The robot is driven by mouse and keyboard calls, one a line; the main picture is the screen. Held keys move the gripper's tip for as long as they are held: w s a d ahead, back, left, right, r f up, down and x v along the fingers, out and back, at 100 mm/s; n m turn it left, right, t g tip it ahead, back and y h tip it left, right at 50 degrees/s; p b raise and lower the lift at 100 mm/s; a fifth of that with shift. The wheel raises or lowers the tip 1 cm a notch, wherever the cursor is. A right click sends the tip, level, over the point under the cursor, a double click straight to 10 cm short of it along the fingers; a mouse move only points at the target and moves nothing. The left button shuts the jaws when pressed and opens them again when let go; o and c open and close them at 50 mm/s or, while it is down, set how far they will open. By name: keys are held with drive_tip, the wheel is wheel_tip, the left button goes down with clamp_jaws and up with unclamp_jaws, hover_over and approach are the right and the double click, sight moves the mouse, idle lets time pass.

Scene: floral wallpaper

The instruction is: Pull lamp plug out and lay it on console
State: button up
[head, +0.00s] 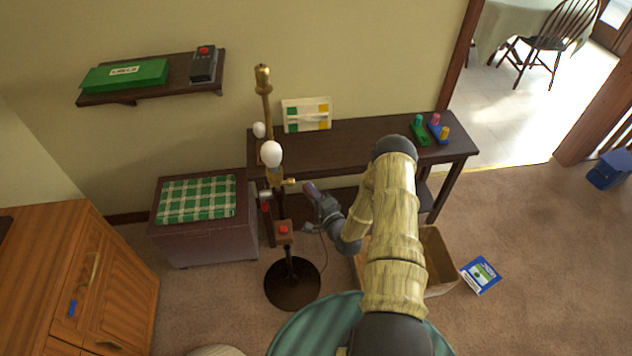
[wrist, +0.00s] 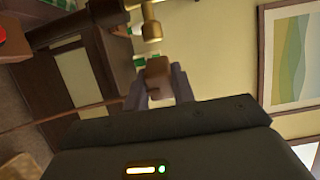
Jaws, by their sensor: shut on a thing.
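The lamp (head: 271,155) stands left of my arm, with bare white bulbs, a brass stem and a dark round base (head: 292,284). In the wrist view my gripper (wrist: 159,85) is shut on a small brown block, the lamp plug (wrist: 158,72). A thin cord (wrist: 65,118) runs left from near the fingers. A brass lamp fitting (wrist: 151,28) is just beyond the plug; no socket shows around it. The dark console (head: 360,140) stands against the wall, its middle top bare.
A white board with green and yellow patches (head: 306,114) leans at the console's back left. Peg toys (head: 421,134) stand at its right end. A chest with a checked green cloth (head: 196,199) is left of the lamp. A cardboard box (head: 440,262) is on the floor.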

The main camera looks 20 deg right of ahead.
drive_tip(key=s+a+r+n+g+y+p, duration=0.1)
drive_tip(key=s+a+r+n+y+p, duration=0.1)
drive_tip(key=s+r+p, duration=0.3)
drive_tip(key=s+a+r+n+g+y+p, duration=0.1)
drive_tip(key=s+a+r+y+p, duration=0.2)
drive_tip(key=r, duration=0.9)
drive_tip(key=s+a+p, duration=0.2)
drive_tip(key=s, duration=0.1)
drive_tip(key=shift+a+r+n+y+p, duration=0.2)
drive_tip(key=shift+r+n+y+p, duration=0.1)
drive_tip(key=shift+n, duration=0.1)
drive_tip(key=shift+s, duration=0.1)
drive_tip(key=shift+s, duration=0.1)
